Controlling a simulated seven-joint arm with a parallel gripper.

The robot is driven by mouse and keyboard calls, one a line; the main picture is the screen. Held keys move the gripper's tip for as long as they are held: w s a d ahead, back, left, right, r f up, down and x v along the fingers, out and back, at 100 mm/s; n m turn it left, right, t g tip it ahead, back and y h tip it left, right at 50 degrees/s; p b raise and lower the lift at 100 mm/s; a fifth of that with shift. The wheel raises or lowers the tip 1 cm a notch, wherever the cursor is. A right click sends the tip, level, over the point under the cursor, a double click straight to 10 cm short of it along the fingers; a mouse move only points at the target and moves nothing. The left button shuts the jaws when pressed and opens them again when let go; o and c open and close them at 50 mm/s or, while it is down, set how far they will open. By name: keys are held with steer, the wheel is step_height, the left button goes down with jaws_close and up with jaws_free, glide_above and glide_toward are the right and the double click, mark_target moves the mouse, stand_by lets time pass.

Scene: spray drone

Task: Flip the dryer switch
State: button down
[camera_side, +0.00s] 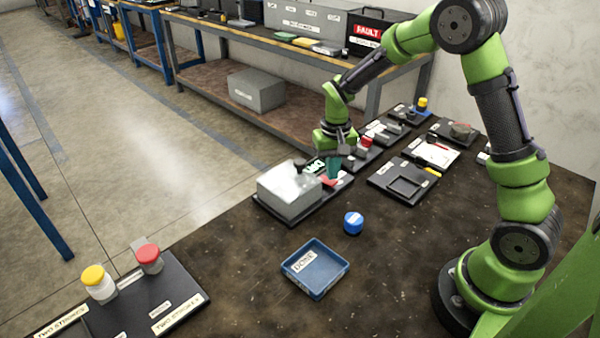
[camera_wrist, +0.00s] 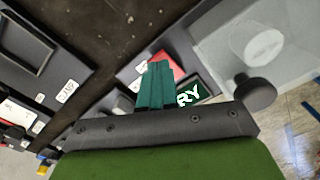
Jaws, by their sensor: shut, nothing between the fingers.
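The dryer is a pale grey box (camera_side: 288,193) with a whitish, see-through top on a black base. It also shows at the upper right of the wrist view (camera_wrist: 230,45). A green label reading "RY" (camera_wrist: 188,96), partly hidden, sits beside it; in the side view the label (camera_side: 315,166) is behind the box. A red part (camera_wrist: 165,62), which looks like the switch, is just beyond my fingertips; it also shows in the side view (camera_side: 328,182). My gripper (camera_wrist: 155,68) has its teal fingers together and empty, close over the red part. I cannot tell whether they touch.
A black knob (camera_wrist: 256,92) stands beside the label. A blue tray (camera_side: 316,268) and a blue-capped container (camera_side: 353,222) are in front. Jars with yellow (camera_side: 93,275) and red (camera_side: 148,253) lids stand at left. Several black stations lie behind. The front table is mostly clear.

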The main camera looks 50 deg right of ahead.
steer(key=shift+f, duration=0.8)
steer(key=shift+r, duration=3.55)
steer(key=shift+s+f, duration=0.15)
steer(key=shift+f, duration=0.05)
steer(key=s+a+r+n+t+y, duration=0.1)
steer(key=s+a+r+t, duration=0.2)
steer(key=s+r, duration=0.4)
steer(key=s+a+r+n+t+y, duration=0.1)
steer(key=s+a+r+t, duration=0.3)
steer(key=s+r, duration=0.3)
steer(key=s+a, duration=0.1)
steer(key=s, duration=0.2)
steer(key=shift+s+a+r, duration=0.2)
steer(key=shift+a+r, duration=0.15)
steer(key=shift+a, duration=0.05)
steer(key=shift+f, duration=0.1)
